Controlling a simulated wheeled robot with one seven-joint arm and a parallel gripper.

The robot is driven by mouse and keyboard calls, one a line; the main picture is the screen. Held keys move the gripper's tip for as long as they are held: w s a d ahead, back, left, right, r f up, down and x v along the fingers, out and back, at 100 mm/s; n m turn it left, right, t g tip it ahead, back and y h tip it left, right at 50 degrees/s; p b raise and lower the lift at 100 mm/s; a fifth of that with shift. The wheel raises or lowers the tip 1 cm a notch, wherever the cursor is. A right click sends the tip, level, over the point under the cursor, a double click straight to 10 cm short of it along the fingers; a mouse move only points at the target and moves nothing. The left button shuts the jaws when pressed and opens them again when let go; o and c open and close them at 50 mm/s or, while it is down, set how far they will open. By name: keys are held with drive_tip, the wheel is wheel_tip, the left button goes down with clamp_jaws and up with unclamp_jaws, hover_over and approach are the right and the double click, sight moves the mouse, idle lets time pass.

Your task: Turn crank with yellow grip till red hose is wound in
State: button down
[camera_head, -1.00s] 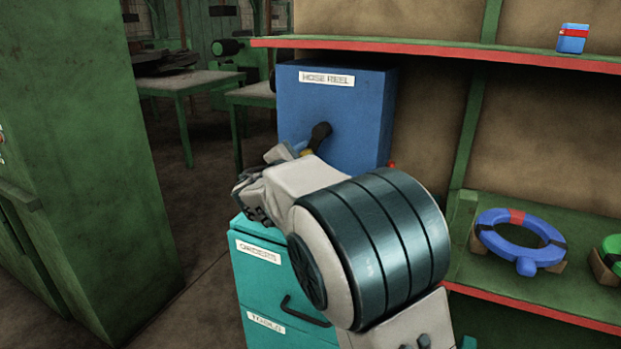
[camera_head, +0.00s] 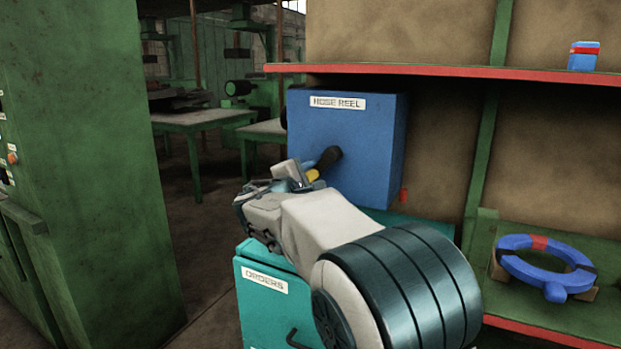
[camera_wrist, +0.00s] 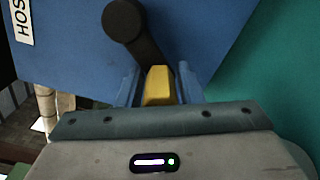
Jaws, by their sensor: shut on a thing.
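The blue box (camera_head: 368,116) labelled HOSE REEL stands on the teal cabinet. Its black crank (camera_head: 328,157) sticks out of the front face, and the crank's hub and arm also show in the wrist view (camera_wrist: 124,20). The yellow grip (camera_wrist: 158,85) is between the two fingers of my gripper (camera_wrist: 157,88), which is shut on it. In the head view the grip (camera_head: 313,175) shows partly beside my gripper (camera_head: 298,178), below and left of the crank hub. A small red piece (camera_head: 404,195) shows at the box's lower right side; I cannot tell how much hose is out.
The teal cabinet (camera_head: 262,312) labelled ORDERS is below my arm. A green cabinet (camera_head: 85,180) stands close on the left. Shelves with red edges (camera_head: 440,72) are on the right, holding a blue ring (camera_head: 520,273) and a small blue box (camera_head: 583,58).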

drive_tip(key=c, duration=1.3)
unclamp_jaws()
drive_tip(key=shift+d+f, duration=0.1)
drive_tip(key=shift+d, duration=0.15)
drive_tip(key=shift+c, duration=0.2)
drive_tip(key=shift+o, duration=0.9)
drive_tip(key=shift+d, duration=0.15)
drive_tip(key=shift+s+a, duration=0.15)
drive_tip(key=shift+a, duration=0.2)
drive_tip(key=shift+s+a, duration=0.2)
drive_tip(key=shift+s, duration=0.1)
drive_tip(key=v, duration=1.2)
drive_tip(key=shift+s, duration=0.4)
